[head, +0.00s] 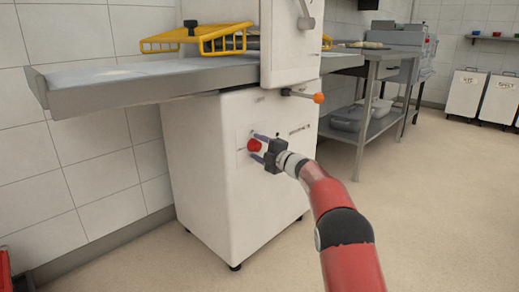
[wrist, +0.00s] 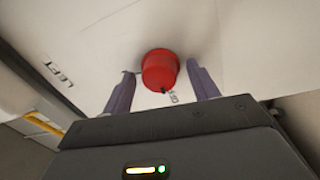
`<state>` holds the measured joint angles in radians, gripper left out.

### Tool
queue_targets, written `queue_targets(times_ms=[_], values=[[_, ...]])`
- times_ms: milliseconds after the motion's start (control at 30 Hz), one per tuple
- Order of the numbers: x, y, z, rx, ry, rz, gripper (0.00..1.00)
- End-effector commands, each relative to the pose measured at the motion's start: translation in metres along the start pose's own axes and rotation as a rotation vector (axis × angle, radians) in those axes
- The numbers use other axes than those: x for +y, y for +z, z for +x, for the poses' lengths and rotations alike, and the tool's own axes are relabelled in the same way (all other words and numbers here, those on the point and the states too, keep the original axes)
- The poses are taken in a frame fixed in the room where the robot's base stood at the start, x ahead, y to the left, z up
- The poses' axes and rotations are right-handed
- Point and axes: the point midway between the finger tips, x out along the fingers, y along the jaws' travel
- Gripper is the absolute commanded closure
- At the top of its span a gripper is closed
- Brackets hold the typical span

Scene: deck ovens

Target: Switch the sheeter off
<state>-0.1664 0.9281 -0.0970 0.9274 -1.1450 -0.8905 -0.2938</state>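The sheeter (head: 213,165) is a large white machine with a long grey bed, standing against the tiled wall in the head view. A red knob (head: 254,145) sits on its front panel. In the wrist view the red knob (wrist: 160,68) has a dark pointer mark on its lower edge, close to a printed label that I cannot read surely. My gripper (head: 258,147) is open at the panel, its two purple fingers (wrist: 163,85) on either side of the knob. I see gaps between the fingers and the knob. "LEFT" is printed on the panel at the left.
An orange-tipped lever (head: 318,98) sticks out above the panel. Yellow guards (head: 222,38) stand over the bed (head: 150,80). A steel table (head: 372,100) with tubs is behind to the right, and white bins (head: 466,95) stand further back. The floor at right is clear.

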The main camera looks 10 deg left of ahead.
Motion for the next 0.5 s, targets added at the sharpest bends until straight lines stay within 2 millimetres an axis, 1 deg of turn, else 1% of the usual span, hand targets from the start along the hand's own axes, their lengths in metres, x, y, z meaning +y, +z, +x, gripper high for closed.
queue_targets(times_ms=[167, 267, 367, 500], values=[[-0.001, 0.001, -0.002, -0.001, -0.001, 0.001, 0.41], [0.0, 0.002, -0.007, -0.002, -0.002, 0.002, 0.41], [0.0, 0.002, -0.019, -0.002, -0.002, 0.001, 0.41], [0.0, 0.002, -0.041, -0.003, -0.002, 0.003, 0.41]])
